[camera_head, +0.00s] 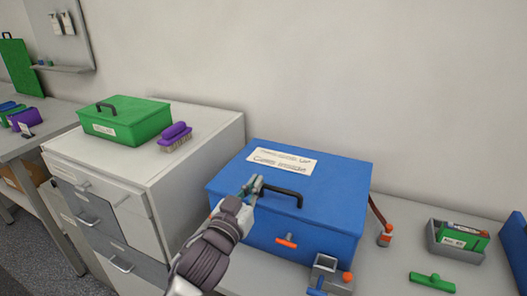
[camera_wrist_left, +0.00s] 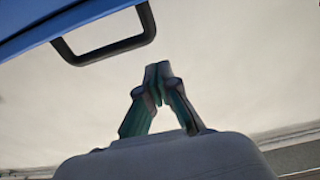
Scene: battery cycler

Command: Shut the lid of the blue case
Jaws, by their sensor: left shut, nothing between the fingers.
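The blue case (camera_head: 335,205) stands on the bench right of the grey drawer cabinet. Its lid looks down flat on the body, with a white label and a dark handle (camera_head: 283,193) on it. My left gripper (camera_head: 254,184) is shut and empty over the front left part of the lid, close to the handle's left end. I cannot tell whether it touches the lid. In the left wrist view the shut fingers (camera_wrist_left: 158,75) point up, and the blue edge and dark handle (camera_wrist_left: 105,45) show at the upper left, apart from the fingertips. My right gripper is not in view.
A green case (camera_head: 125,122) and a purple brush (camera_head: 175,137) sit on the drawer cabinet (camera_head: 150,172). A grey metal block (camera_head: 330,275) with coloured handles stands before the blue case. A grey tray (camera_head: 432,247) and a green-handled tool (camera_head: 432,281) lie at the right.

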